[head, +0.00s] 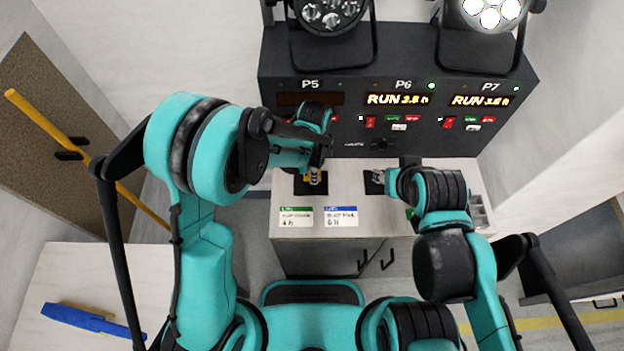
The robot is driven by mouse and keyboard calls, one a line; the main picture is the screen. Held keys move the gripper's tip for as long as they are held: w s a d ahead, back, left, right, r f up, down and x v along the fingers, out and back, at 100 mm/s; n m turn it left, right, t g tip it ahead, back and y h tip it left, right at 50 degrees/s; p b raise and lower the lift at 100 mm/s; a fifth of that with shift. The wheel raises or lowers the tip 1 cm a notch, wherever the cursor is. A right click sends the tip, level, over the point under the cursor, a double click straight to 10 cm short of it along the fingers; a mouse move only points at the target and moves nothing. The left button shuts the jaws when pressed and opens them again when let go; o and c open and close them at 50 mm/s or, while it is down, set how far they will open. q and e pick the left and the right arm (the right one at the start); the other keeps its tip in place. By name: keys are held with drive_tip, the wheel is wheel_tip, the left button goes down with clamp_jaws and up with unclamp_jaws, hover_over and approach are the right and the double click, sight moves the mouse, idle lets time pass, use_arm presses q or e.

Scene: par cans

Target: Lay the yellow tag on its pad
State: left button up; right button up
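A small yellow-orange piece, which looks like the yellow tag (309,177), shows at the tip of my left gripper (314,174). It is over or on a black pad (301,187) on the pale counter; I cannot tell whether it touches the pad. The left fingers are too small and hidden to show whether they are shut on it. My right gripper (378,178) is low at a second black pad (372,188) to the right. Its fingers are too small to read, and I see no tag in them.
A dark control panel (350,145) stands behind the counter (348,185), with P6 and P7 lit "RUN" and P5's display dark. A grey compartment tray (479,212) sits right. A blue object (85,319) lies on the left table.

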use_arm(q)
drive_tip(key=shift+a+f, duration=0.2)
drive_tip(key=shift+f, duration=0.3)
wheel_tip(320, 180, down, 3)
drive_tip(key=shift+f+b, duration=0.2)
drive_tip(key=shift+b, duration=0.5)
drive_tip(key=shift+f, duration=0.1)
drive_tip(key=o, duration=0.9)
drive_tip(key=shift+o, duration=0.2)
